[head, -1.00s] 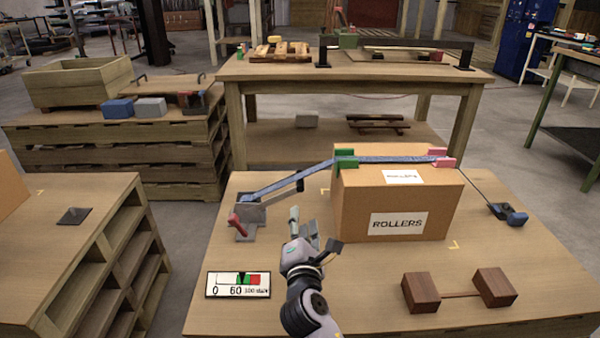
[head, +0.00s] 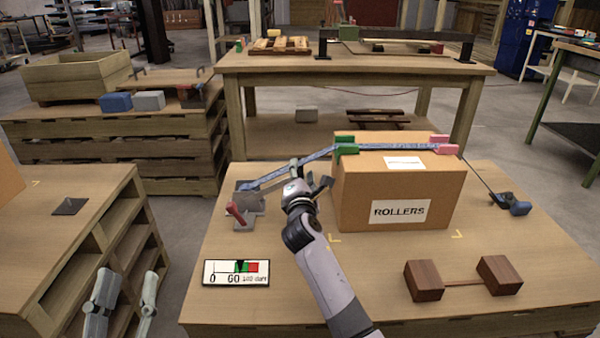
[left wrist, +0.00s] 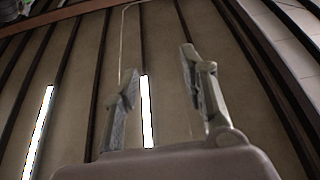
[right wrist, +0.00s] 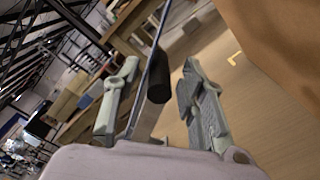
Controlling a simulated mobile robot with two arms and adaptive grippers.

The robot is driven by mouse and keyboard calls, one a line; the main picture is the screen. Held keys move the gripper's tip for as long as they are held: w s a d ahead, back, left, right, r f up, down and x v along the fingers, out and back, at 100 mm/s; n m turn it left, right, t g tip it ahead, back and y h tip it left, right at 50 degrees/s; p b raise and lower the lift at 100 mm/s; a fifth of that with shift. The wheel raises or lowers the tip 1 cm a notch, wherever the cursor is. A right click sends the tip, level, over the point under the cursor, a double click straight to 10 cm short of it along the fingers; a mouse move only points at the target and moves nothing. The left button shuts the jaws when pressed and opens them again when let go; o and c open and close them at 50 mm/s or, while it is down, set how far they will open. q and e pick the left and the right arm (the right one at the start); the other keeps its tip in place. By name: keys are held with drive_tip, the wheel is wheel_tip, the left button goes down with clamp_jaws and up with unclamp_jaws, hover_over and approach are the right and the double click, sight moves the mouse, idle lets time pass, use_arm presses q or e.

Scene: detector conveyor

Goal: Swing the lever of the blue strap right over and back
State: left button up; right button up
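The blue strap (head: 317,156) runs from a grey ratchet (head: 247,201) at the left of the table up over a cardboard box (head: 395,190) marked ROLLERS. A red lever (head: 236,213) stands at the ratchet's front. My right gripper (head: 309,176) is open beside the box's left side, at the sloping strap and away from the lever. In the right wrist view the strap (right wrist: 150,72) shows edge-on between the fingers, with a black cylinder (right wrist: 159,78) beside it. My left gripper (head: 127,290) is open and empty at the lower left; the left wrist view shows its fingers apart.
Green (head: 345,145) and pink (head: 439,143) corner guards sit under the strap. A gauge card (head: 236,273) lies at the front left, a brown wooden piece (head: 462,281) at the front right. The front middle is clear apart from my arm.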

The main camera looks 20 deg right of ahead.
use_arm(q)
drive_tip(key=shift+s+r+t+h+b, duration=0.1)
drive_tip(key=shift+s+r+t, duration=0.35)
drive_tip(key=shift+r, duration=0.15)
drive_tip(key=shift+s+r+t+h+b, duration=0.1)
drive_tip(key=shift+s+r+t, duration=0.2)
drive_tip(key=shift+r+t, duration=0.3)
drive_tip(key=shift+s+r+t+h+b, duration=0.1)
drive_tip(key=shift+s+r+t, duration=0.3)
drive_tip(key=shift+r, duration=0.25)
use_arm(e)
drive_tip(key=shift+x, duration=1.3)
drive_tip(key=shift+c, duration=0.6)
clamp_jaws()
